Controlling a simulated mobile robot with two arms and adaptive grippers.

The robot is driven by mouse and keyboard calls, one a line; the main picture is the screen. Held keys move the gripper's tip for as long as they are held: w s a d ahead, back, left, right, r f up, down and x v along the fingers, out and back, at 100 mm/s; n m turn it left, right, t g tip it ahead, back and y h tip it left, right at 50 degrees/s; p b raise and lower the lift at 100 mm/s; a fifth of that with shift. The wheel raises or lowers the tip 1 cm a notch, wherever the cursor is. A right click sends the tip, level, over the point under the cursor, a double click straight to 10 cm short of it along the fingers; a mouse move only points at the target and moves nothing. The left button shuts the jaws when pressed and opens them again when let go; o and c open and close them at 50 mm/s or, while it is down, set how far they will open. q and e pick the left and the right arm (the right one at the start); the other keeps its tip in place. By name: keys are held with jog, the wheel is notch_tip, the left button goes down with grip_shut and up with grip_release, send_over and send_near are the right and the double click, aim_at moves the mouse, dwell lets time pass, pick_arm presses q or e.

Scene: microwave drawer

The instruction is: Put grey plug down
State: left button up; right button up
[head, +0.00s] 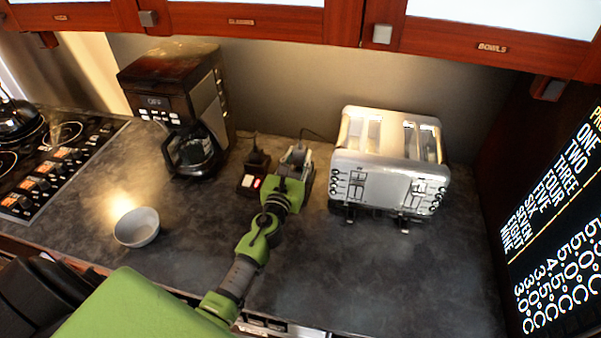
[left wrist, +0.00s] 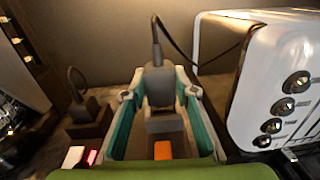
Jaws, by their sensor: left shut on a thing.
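The grey plug (left wrist: 160,86), with a dark cord rising from its top, is between the teal-lined fingers of my left gripper (left wrist: 160,98). My left gripper (head: 296,158) is shut on the plug and reaches over the back of the counter. A socket block with an orange switch (left wrist: 163,150) is directly below the plug in the left wrist view. I cannot tell whether the plug touches the socket. My right gripper is not in view.
A black plug (head: 257,159) sits in a socket block with a red-lit switch (head: 248,183) to the left. A silver toaster (head: 385,175) stands close on the right. A coffee maker (head: 180,95) and grey bowl (head: 136,227) are to the left. The front counter is clear.

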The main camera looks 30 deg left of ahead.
aim_at(298, 165)
pick_arm(q)
jog(key=shift+w+a+f+b, duration=0.2)
jog(key=shift+w+f+b, duration=0.35)
jog(key=shift+f, duration=0.15)
jog(key=shift+w+a+f+b, duration=0.15)
jog(key=shift+w+f+b, duration=0.4)
jog(key=shift+f, duration=0.15)
jog(key=shift+w+f+b, duration=0.2)
jog(key=shift+f+b, duration=1.15)
jog(key=shift+f, duration=0.1)
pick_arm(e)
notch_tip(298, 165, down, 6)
pick_arm(q)
jog(key=shift+f+b, duration=0.3)
jog(key=shift+b, duration=0.05)
jog(key=o, duration=1.1)
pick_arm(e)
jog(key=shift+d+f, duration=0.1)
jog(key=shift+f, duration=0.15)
pick_arm(q)
jog(key=shift+o, duration=0.2)
jog(key=shift+a, duration=0.1)
